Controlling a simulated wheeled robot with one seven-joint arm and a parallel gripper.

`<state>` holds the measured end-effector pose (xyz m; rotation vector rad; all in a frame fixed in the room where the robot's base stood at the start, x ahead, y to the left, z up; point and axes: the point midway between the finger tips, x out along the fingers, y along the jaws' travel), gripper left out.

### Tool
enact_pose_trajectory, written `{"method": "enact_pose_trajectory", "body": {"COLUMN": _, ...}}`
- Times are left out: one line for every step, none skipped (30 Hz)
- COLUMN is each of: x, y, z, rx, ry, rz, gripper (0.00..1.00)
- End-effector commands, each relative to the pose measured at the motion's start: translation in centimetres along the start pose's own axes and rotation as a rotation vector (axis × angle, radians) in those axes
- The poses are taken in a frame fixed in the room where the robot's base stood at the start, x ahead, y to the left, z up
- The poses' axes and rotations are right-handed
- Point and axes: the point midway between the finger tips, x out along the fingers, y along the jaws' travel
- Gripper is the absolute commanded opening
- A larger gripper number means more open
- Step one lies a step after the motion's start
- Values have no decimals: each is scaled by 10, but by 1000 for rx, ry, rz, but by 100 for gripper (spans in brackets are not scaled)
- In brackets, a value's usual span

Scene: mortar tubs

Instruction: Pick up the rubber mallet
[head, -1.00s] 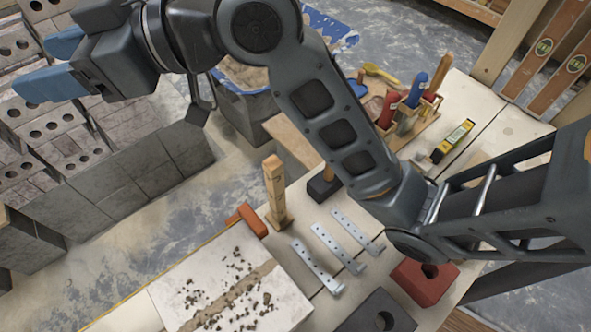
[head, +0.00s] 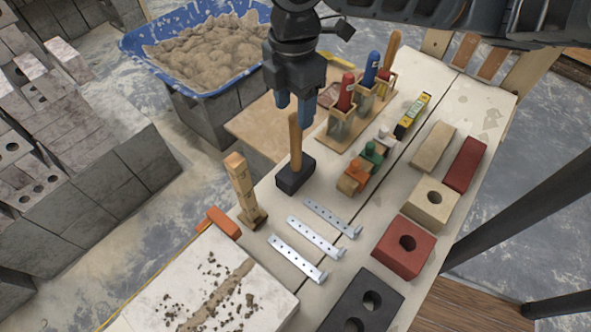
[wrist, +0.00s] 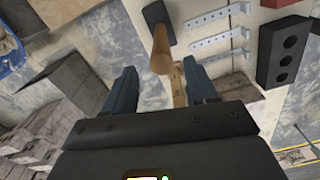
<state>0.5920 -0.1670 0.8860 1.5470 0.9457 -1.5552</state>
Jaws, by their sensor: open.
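The rubber mallet (head: 294,176) stands on the worktable with its black head down and its wooden handle upright. My gripper (head: 293,112) is open above it, with blue fingers pointing down close to the handle's top. In the head view the fingertips overlap the upper handle, and I cannot tell whether they touch it. In the wrist view the mallet's handle (wrist: 161,48) points toward the camera, beyond and between the two blue fingers of my gripper (wrist: 163,85). The black head (wrist: 157,15) shows at the top there.
A wooden post (head: 243,188) stands left of the mallet. Metal straps (head: 314,238) lie in front. A tool rack (head: 345,125) and colored small blocks (head: 355,175) are to the right. Bricks (head: 404,243) line the right edge. A blue mortar tub (head: 150,62) stands behind.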

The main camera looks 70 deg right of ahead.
Motion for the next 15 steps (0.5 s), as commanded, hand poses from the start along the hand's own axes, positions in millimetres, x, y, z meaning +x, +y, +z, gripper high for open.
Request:
{"method": "enact_pose_trajectory", "body": {"x": 6, "y": 0, "z": 0, "rx": 2, "ry": 0, "rz": -2, "gripper": 57}}
{"method": "enact_pose_trajectory", "body": {"x": 9, "y": 0, "z": 0, "rx": 2, "ry": 1, "rz": -1, "gripper": 57}}
{"method": "enact_pose_trajectory", "body": {"x": 14, "y": 0, "z": 0, "rx": 1, "ry": 1, "rz": -2, "gripper": 57}}
{"method": "enact_pose_trajectory", "body": {"x": 17, "y": 0, "z": 0, "rx": 1, "ry": 2, "rz": -2, "gripper": 57}}
{"method": "enact_pose_trajectory", "body": {"x": 19, "y": 0, "z": 0, "rx": 1, "ry": 2, "rz": -1, "gripper": 57}}
{"method": "enact_pose_trajectory", "body": {"x": 23, "y": 0, "z": 0, "rx": 1, "ry": 1, "rz": 0, "gripper": 57}}
{"method": "enact_pose_trajectory", "body": {"x": 26, "y": -1, "z": 0, "rx": 1, "ry": 2, "rz": 0, "gripper": 57}}
{"method": "enact_pose_trajectory", "body": {"x": 29, "y": -1, "z": 1, "rx": 1, "ry": 3, "rz": -1, "gripper": 57}}
{"method": "enact_pose_trajectory", "body": {"x": 34, "y": -1, "z": 1, "rx": 2, "ry": 3, "rz": 0, "gripper": 57}}
{"method": "enact_pose_trajectory", "body": {"x": 38, "y": -2, "z": 2, "rx": 3, "ry": 3, "rz": 0, "gripper": 57}}
{"method": "enact_pose_trajectory", "body": {"x": 43, "y": -2, "z": 2, "rx": 3, "ry": 3, "rz": -1, "gripper": 57}}
{"method": "enact_pose_trajectory", "body": {"x": 49, "y": -3, "z": 3, "rx": 2, "ry": 3, "rz": 0, "gripper": 57}}
{"method": "enact_pose_trajectory", "body": {"x": 53, "y": -3, "z": 4, "rx": 2, "ry": 3, "rz": 0, "gripper": 57}}
{"method": "enact_pose_trajectory", "body": {"x": 58, "y": -3, "z": 3, "rx": 2, "ry": 4, "rz": 0, "gripper": 57}}
{"method": "enact_pose_trajectory", "body": {"x": 62, "y": -3, "z": 3, "rx": 2, "ry": 4, "rz": 1, "gripper": 57}}
